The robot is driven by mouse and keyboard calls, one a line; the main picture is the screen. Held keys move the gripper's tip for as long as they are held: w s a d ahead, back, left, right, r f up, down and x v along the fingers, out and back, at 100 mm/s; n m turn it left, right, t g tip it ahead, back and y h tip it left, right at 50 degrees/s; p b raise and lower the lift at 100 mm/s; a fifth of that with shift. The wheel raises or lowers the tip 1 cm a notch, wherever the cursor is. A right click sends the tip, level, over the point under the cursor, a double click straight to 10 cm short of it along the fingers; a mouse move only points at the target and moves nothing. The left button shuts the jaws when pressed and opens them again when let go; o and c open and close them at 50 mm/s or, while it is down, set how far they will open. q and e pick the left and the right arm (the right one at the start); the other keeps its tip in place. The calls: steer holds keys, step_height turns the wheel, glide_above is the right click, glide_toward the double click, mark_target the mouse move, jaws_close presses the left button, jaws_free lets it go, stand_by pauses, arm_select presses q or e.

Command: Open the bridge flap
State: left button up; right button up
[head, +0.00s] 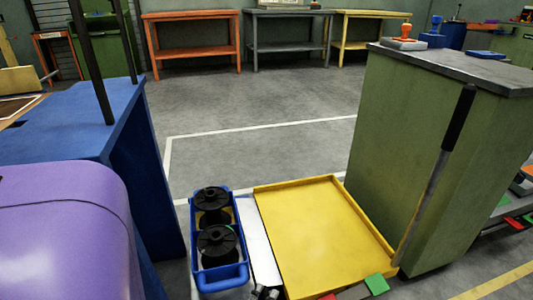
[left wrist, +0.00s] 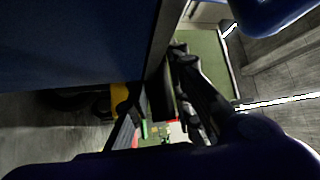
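I cannot single out the bridge flap with certainty. A yellow panel with a raised rim (head: 318,232) lies flat in the gap between the blue cabinet (head: 58,128) and the green cabinet (head: 405,135). A slanted grey bar with a black grip (head: 458,118) rises by its right corner. A narrow pale strip (head: 257,240) lies along its left side. Dark parts of my left gripper (head: 266,293) show at the bottom edge of the head view, beside the strip's near end. In the left wrist view dark finger parts show, but their closure is unclear. My right gripper is out of view.
A blue tote (head: 220,276) with two black spools (head: 212,204) stands left of the panel. Stamps (head: 405,40) stand on the green cabinet. Dark poles rise at the blue cabinet. Open grey floor (head: 255,105) lies beyond, with benches (head: 288,15) at the back.

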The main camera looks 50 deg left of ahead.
arm_select(q)
steer(key=o, duration=0.4)
steer(key=shift+c, duration=0.2)
steer(key=v, duration=1.2)
steer(key=shift+w, duration=0.1)
steer(key=shift+c, duration=0.5)
